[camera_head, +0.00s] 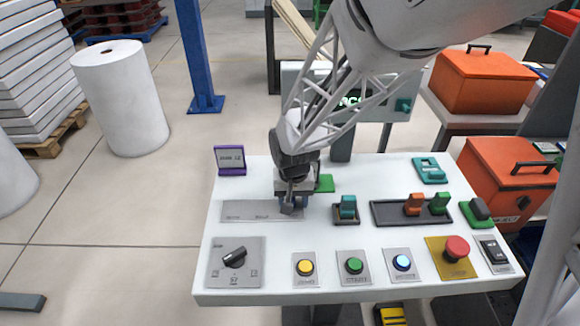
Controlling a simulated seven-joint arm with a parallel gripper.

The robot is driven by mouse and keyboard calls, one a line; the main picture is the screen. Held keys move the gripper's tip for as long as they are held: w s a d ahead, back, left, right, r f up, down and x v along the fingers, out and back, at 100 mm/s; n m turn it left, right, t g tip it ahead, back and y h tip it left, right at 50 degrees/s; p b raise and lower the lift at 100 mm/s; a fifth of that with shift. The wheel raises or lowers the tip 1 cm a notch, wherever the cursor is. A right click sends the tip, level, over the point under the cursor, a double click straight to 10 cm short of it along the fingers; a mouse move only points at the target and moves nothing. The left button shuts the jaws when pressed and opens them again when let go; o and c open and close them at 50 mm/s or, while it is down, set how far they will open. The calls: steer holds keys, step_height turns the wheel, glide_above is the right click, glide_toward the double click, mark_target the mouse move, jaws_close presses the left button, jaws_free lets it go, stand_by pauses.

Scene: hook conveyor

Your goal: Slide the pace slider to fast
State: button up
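The pace slider's grey plate (245,211) lies at the left rear of the white console, with small labels too blurred to read. My gripper (290,208) points down over the plate's right end. A dark blue part, probably the slider's knob, shows at the fingertips there. The fingers hide most of it. I cannot tell whether the fingers are closed on it.
The white console (330,290) carries a dark rotary knob (235,257), yellow (305,267), green (354,265) and blue (402,262) buttons, and a red mushroom button (456,248). A teal switch (346,208) stands right of my gripper. A purple-framed sign (230,159) stands behind left.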

mark_target(293, 199)
steer(key=shift+r, duration=0.1)
steer(key=shift+r, duration=3.8)
steer(key=s+d+r+t, duration=0.1)
steer(key=s+d+r, duration=0.5)
steer(key=s+d, duration=0.2)
steer(key=s+d+r+t, duration=0.1)
steer(key=s+d+r, duration=0.5)
steer(key=s, duration=0.5)
steer(key=shift+s+d+r+t, duration=0.2)
steer(key=shift+d+r+t, duration=0.15)
steer(key=shift+d, duration=0.6)
steer(key=shift+r, duration=0.1)
steer(key=shift+c, duration=0.5)
